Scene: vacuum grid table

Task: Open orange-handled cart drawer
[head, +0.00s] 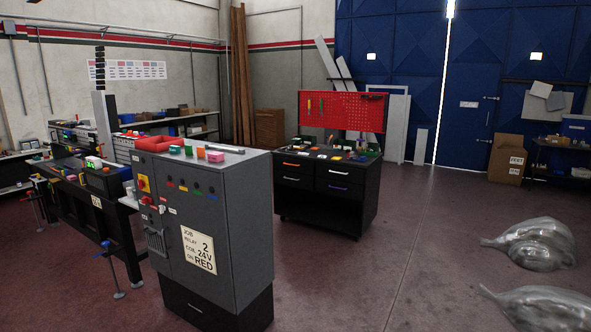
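The black cart (316,204) stands a little right of the middle in the head view, with a red pegboard (343,114) above its top. Its orange-handled drawer (291,164) is the upper left one and looks shut, flush with the front. My gripper is not in view.
A tall grey control cabinet (217,226) stands in the left foreground, close to the cart's left side. A black workbench (85,213) is further left. Shiny silver bag-like objects (538,243) lie at lower right. The floor (400,250) before and right of the cart is open.

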